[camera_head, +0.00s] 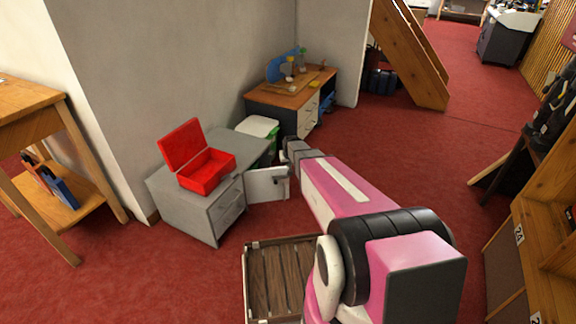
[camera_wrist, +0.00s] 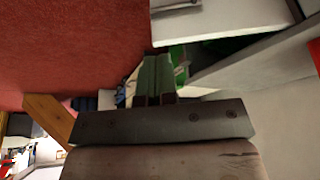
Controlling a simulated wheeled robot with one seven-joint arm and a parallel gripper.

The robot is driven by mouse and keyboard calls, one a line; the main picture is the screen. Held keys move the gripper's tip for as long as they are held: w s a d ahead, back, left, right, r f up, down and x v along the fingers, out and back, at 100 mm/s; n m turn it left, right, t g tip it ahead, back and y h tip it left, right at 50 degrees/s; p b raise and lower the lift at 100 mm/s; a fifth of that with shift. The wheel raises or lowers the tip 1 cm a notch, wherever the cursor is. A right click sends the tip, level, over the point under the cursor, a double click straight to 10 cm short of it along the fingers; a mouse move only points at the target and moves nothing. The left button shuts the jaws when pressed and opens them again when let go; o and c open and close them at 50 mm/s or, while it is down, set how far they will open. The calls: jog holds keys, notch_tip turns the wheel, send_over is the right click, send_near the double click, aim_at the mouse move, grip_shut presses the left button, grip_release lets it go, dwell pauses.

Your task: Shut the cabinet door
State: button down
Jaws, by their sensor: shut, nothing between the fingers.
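The grey cabinet (camera_head: 215,215) stands against the wall, with drawer fronts on its near side. Its pale cabinet door (camera_head: 262,184) stands open, swung out to the right, with a dark handle near its free edge. In the wrist view the door (camera_wrist: 225,18) fills the upper right. My gripper (camera_wrist: 157,75) is shut and empty, its fingers close together below the door's handle end in that picture. In the head view my gripper's grey body is near the door's free edge, beyond it; the fingertips are hard to make out. I cannot tell whether they touch the door.
An open red box (camera_head: 208,172) sits on the cabinet. A green bin with a white lid (camera_head: 258,127) stands behind the door. A wooden-topped desk (camera_head: 292,92) is farther back. A slatted wooden crate (camera_head: 282,275) lies in front.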

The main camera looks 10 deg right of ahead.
aim_at(285, 169)
jog(key=w+f, duration=0.2)
jog(key=f, duration=0.1)
jog(key=w+f, duration=0.5)
jog(key=f, duration=0.1)
jog(key=shift+w+a+f, duration=0.15)
jog(key=shift+w, duration=0.2)
jog(key=shift+w, duration=0.4)
jog(key=w+a+n+y, duration=0.1)
jog(key=w+a+n, duration=0.2)
jog(key=w, duration=0.5)
jog(key=w+a+n+g+y, duration=0.1)
jog(key=w+a+n, duration=0.2)
jog(key=w, duration=0.5)
jog(key=shift+w+n+y, duration=0.3)
jog(key=shift+w+n, duration=0.05)
jog(key=shift+n, duration=0.45)
